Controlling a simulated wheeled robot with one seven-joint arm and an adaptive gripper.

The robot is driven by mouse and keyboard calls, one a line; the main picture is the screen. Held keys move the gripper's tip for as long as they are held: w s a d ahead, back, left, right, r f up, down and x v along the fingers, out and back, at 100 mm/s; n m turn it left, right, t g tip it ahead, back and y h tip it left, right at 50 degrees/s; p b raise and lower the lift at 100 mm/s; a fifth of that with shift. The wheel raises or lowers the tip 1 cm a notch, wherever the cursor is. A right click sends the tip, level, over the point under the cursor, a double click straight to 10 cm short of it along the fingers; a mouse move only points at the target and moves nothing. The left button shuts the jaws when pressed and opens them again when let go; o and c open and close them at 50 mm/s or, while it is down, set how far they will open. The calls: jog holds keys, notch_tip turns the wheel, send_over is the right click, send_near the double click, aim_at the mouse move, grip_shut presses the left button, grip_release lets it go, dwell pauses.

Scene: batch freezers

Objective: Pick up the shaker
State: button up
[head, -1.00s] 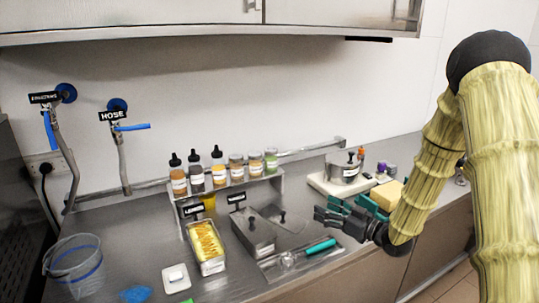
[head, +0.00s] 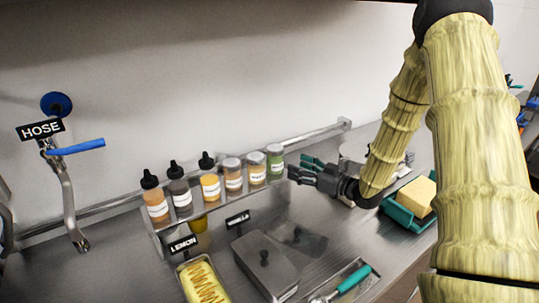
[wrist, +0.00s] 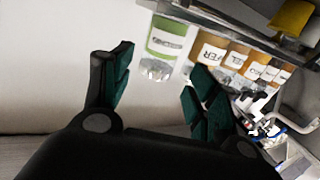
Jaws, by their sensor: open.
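Which one the task means, I cannot tell. My gripper (head: 300,171) is open and empty, just right of the green shaker. In the wrist view, where the rack appears upside down, the green shaker (wrist: 166,43) shows beyond and between the spread teal fingers (wrist: 158,78). It looks upright and apart from them.
Dark-capped squeeze bottles (head: 181,190) share the metal rack (head: 160,245). Below are a lemon tub (head: 205,283), a lidded metal container (head: 265,268) and a teal-handled scoop (head: 352,280). A wall rail runs behind.

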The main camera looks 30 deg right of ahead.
aim_at(282, 160)
jog(key=p+x, duration=0.1)
jog(key=x, duration=0.4)
jog(key=shift+w+a, duration=0.15)
jog(key=shift+w+a+r+p, duration=0.2)
jog(key=shift+w+p, duration=0.2)
jog(key=shift+p, duration=0.3)
jog(key=shift+f+p+x, duration=0.1)
jog(key=shift+p+x, duration=0.4)
jog(key=shift+x, duration=0.55)
jog(key=shift+f+p+x, duration=0.15)
jog(key=shift+p+x, duration=0.35)
jog(key=shift+x, duration=0.55)
jog(key=c, duration=0.7)
jog(key=shift+d+r, duration=0.1)
jog(key=shift+r, duration=0.05)
jog(key=shift+r+b, duration=1.65)
jog(key=shift+r, duration=3.2)
